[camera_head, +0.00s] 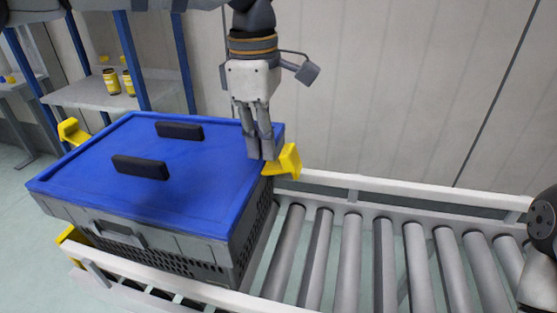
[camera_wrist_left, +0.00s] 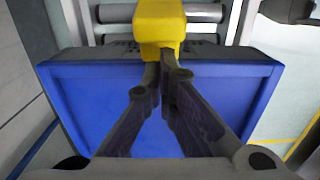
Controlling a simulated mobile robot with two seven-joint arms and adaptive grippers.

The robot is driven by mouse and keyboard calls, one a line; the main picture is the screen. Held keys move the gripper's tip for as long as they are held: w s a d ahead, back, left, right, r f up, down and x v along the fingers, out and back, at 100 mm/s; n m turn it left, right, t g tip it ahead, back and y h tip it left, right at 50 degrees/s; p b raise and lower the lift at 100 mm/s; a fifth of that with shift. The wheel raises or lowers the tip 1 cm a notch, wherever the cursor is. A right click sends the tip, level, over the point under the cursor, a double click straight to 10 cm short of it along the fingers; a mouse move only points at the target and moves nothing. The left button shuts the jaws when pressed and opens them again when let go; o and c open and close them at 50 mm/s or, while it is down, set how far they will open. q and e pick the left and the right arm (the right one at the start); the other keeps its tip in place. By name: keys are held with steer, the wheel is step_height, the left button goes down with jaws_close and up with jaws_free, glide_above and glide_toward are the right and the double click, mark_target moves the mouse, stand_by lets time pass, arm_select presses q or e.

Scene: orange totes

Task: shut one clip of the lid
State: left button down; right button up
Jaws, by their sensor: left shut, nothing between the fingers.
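A grey crate (camera_head: 190,246) with a blue lid (camera_head: 170,180) stands on the roller conveyor. The blue lid also shows in the left wrist view (camera_wrist_left: 90,110). A yellow clip (camera_head: 287,162) sticks out at the lid's right end, toward the far corner. My left gripper (camera_head: 262,156) points down with its fingers together and empty, at the lid's edge beside this clip. In the left wrist view a yellow clip (camera_wrist_left: 162,28) lies just beyond my left fingertips (camera_wrist_left: 162,75); I cannot tell if they touch. Another yellow clip (camera_head: 73,132) stands out at the lid's far left corner.
Two black handles (camera_head: 140,167) (camera_head: 180,130) stand up from the lid. The conveyor rollers (camera_head: 385,262) to the right are bare. A rail (camera_head: 400,193) runs along the wall. A shelf with yellow jars (camera_head: 111,82) is at the back left.

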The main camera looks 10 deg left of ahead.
mark_target(284, 150)
arm_select(q)
steer(key=shift+d, duration=0.1)
steer(key=shift+d, duration=1.05)
steer(key=shift+d+f, duration=0.25)
steer(key=shift+d, duration=0.05)
steer(key=shift+d+f, duration=0.3)
steer(key=shift+f, duration=0.05)
steer(key=shift+s+d+f, duration=0.1)
steer(key=shift+f, duration=0.05)
